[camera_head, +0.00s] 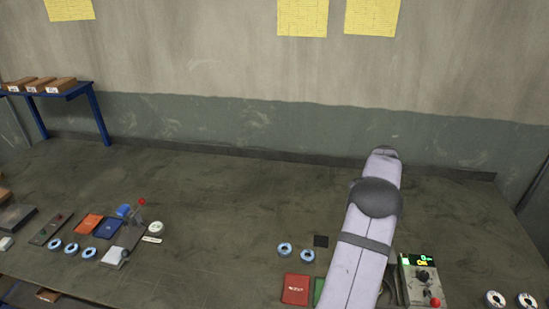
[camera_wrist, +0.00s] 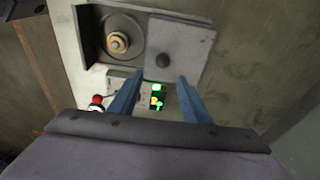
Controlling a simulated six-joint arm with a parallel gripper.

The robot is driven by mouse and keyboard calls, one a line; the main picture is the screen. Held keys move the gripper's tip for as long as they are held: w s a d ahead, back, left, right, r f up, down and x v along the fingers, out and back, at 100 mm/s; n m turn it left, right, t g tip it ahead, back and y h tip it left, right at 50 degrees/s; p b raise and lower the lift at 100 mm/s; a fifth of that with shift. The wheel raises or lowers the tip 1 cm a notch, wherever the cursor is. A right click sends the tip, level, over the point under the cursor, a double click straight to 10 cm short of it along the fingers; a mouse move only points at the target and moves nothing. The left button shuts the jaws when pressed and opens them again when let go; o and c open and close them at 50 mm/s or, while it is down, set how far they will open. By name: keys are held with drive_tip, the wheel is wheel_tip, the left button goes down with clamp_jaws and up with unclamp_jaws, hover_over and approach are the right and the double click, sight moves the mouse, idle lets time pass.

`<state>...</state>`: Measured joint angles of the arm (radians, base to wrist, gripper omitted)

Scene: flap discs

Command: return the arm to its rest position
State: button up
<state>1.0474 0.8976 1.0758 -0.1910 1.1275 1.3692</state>
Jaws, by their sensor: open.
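My gripper (camera_wrist: 160,76) shows in the wrist view with its two blue fingers apart and nothing between them. In the head view my arm stretches over the right part of the bench, and my gripper is not visible there.
A control box (camera_head: 422,282) with a green display and red button stands right of my arm. Ring-shaped discs (camera_head: 285,249) and a red case (camera_head: 295,289) lie left of it. More items crowd the left bench (camera_head: 200,200); its middle is clear. A wall stands behind.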

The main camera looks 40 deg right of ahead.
drive_tip(key=w+a+r+n+b, duration=0.1)
drive_tip(key=w+a+n, duration=0.3)
drive_tip(key=a, duration=0.5)
drive_tip(key=w+a+n+t+b, duration=0.1)
drive_tip(key=w+a+n, duration=0.3)
drive_tip(key=a, duration=0.5)
drive_tip(key=w+a+r+n+b, duration=0.1)
drive_tip(key=w+a+n, duration=0.3)
drive_tip(key=a, duration=0.5)
drive_tip(key=s+a+f+n+b, duration=0.1)
drive_tip(key=s+a+f+n, duration=0.1)
drive_tip(key=s+a+n, duration=0.45)
drive_tip(key=s+a+f+n+y, duration=0.1)
drive_tip(key=s+a+n, duration=0.25)
drive_tip(key=a, duration=0.55)
drive_tip(key=s+a+f+n+b, duration=0.1)
drive_tip(key=s+a+f+n, duration=0.1)
drive_tip(key=s+a+n, duration=0.45)
wheel_tip(320, 180, down, 13)
drive_tip(key=w+a+m+b, duration=0.1)
drive_tip(key=w+b, duration=0.1)
drive_tip(key=b, duration=1.1)
drive_tip(key=shift+w+a+f+m, duration=0.15)
drive_tip(key=shift+a+m, duration=0.15)
drive_tip(key=shift+m, duration=0.05)
